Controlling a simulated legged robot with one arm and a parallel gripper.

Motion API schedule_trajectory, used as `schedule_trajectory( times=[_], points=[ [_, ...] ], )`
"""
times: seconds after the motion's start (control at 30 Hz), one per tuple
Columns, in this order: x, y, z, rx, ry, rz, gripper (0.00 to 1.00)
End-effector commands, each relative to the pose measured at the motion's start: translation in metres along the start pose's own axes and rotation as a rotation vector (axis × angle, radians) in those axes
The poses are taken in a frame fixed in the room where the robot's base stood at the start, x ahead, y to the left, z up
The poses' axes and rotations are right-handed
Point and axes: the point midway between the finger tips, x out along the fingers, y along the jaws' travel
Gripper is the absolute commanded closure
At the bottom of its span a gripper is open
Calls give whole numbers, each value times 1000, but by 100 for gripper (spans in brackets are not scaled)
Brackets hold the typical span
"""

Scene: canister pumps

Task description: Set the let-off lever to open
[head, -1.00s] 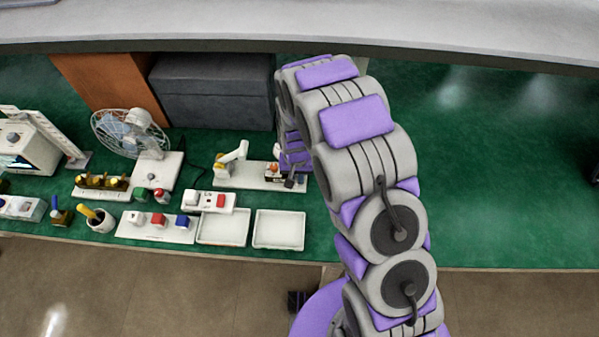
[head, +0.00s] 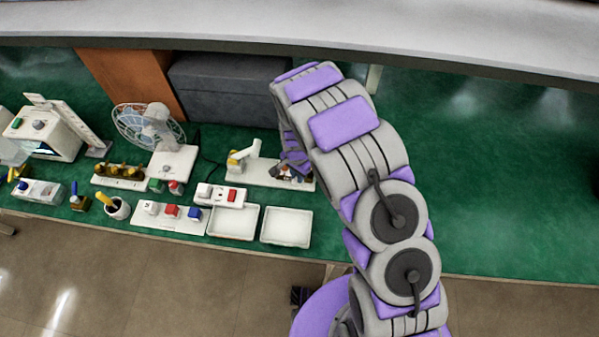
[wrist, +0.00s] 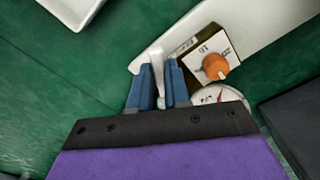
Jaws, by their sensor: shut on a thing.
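My gripper (wrist: 160,84) has two blue fingers shut on a pale lever (wrist: 156,57), whose top shows between the fingertips. The lever is beside a small white block (wrist: 207,52) with an orange knob (wrist: 214,67) and printed marks. A round white dial (wrist: 222,96) is partly hidden behind the gripper body. All of these are at the white base board (wrist: 268,22). In the head view the board (head: 262,182) is at mid-table, and my gripper (head: 292,165) is at its right end, mostly covering the pump. The lever's set position cannot be told.
Two white trays (head: 287,209) (head: 257,209) lie in front of the board. A dark grey box (head: 225,75) stands behind. The green table to the right is clear.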

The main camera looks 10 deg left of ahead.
Motion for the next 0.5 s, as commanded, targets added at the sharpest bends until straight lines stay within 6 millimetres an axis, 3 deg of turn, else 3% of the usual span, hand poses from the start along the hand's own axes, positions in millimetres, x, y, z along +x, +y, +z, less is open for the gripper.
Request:
schedule_trajectory(
  times=[0.37, 0.4, 0.5],
  points=[
    [1, 1, 4, 7, -10, 8, 100],
    [1, 1, 4, 7, -10, 8, 82],
    [1, 1, 4, 7, -8, 7, 73]
  ],
)
